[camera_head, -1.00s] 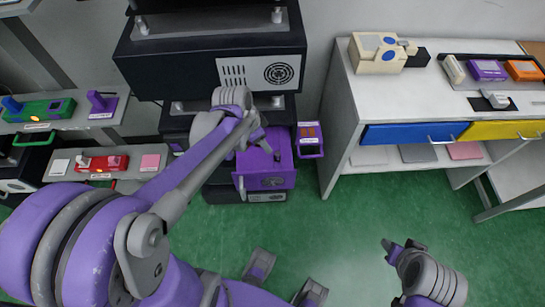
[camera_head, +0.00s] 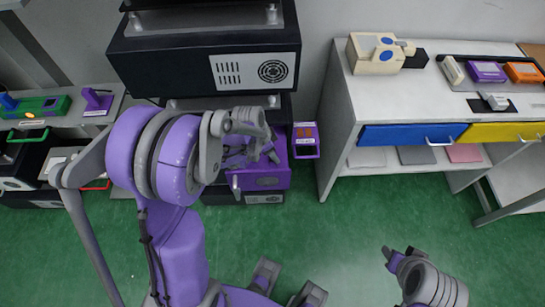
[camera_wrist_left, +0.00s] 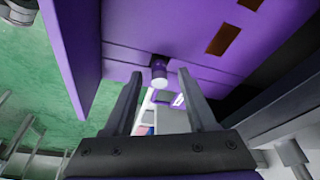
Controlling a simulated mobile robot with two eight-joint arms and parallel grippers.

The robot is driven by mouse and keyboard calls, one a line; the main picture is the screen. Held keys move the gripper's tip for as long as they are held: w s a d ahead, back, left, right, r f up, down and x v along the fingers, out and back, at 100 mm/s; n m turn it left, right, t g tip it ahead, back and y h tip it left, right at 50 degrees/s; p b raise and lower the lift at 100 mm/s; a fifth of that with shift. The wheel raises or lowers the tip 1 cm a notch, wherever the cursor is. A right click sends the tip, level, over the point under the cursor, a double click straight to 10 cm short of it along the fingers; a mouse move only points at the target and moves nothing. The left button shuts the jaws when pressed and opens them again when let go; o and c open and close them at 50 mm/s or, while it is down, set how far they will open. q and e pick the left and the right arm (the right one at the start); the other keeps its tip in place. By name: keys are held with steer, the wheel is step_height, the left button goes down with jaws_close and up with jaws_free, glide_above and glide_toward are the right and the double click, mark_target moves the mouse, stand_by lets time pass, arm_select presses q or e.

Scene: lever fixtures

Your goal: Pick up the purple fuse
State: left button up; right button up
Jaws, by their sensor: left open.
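A small purple cylinder with a white end, probably the purple fuse (camera_wrist_left: 159,76), sticks out of a dark hole in a purple panel in the left wrist view. My left gripper (camera_wrist_left: 156,82) is open, its two fingers on either side of the cylinder with gaps showing; nothing is gripped. In the head view my left gripper (camera_head: 268,153) is at the open purple box (camera_head: 268,179), and my own arm hides much of the box and the fuse. My right gripper (camera_head: 398,252) is over the floor at lower right, away from the box; its finger opening is unclear.
A purple door panel (camera_wrist_left: 70,50) stands close on the left in the left wrist view. A black cabinet (camera_head: 205,60) is behind the box. A small purple holder (camera_head: 306,140) is right of it, then a white bench (camera_head: 420,100) with drawers. Green floor is clear in front.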

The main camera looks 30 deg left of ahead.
arm_select(q)
steer(key=shift+w+f, duration=0.1)
steer(key=shift+f, duration=0.3)
steer(key=shift+d, duration=0.1)
steer(key=shift+c, duration=0.4)
jaws_close()
